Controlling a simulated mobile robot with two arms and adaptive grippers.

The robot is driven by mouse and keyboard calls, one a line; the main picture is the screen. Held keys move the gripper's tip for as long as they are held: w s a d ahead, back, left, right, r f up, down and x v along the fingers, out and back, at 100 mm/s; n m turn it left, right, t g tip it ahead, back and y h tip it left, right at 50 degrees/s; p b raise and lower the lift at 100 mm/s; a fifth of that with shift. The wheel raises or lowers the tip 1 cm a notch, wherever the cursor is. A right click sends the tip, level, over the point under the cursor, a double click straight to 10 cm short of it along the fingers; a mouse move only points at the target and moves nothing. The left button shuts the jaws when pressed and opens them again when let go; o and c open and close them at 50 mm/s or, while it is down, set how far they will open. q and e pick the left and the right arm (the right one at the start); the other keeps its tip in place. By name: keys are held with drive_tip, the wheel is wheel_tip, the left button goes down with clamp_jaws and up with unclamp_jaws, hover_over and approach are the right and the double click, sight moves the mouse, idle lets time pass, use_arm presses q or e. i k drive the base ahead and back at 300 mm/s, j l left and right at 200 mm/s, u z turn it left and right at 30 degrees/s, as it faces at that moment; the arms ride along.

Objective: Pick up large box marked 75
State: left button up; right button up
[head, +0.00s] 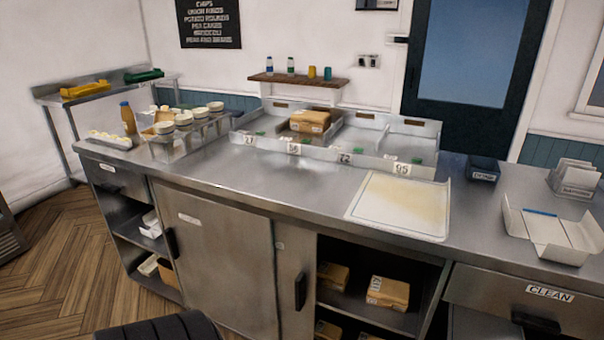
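Several brown cardboard boxes are in view. One box (310,121) sits in the second compartment from the left of the metal tray unit (432,172) on the counter. Two more boxes, a smaller one (333,275) and a larger one (388,292), lie on the open shelf under the counter at right of centre. Parts of others, including one box (327,330), show below that shelf. The boxes bear small dark print, but I cannot read a 75 on any of them.
A cream board (401,205) lies on the counter, with an open white carton (548,236) to its right. Sauce pots (183,120) and a bottle (128,118) stand at left. The middle counter is clear.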

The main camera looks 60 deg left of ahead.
sight(398, 307)
drive_tip(key=u, duration=0.5)
drive_tip(key=j+u, duration=0.15)
drive_tip(key=u, duration=0.35)
drive_tip(key=j+u, duration=0.1)
drive_tip(key=u, duration=0.35)
drive_tip(key=j, duration=0.4)
drive_tip(key=i+j, duration=0.15)
drive_tip(key=j, duration=0.3)
drive_tip(key=j+u, duration=0.1)
drive_tip(key=j, duration=0.3)
drive_tip(key=k+l+z, duration=0.25)
drive_tip(key=l+z, duration=0.25)
drive_tip(key=l, duration=0.25)
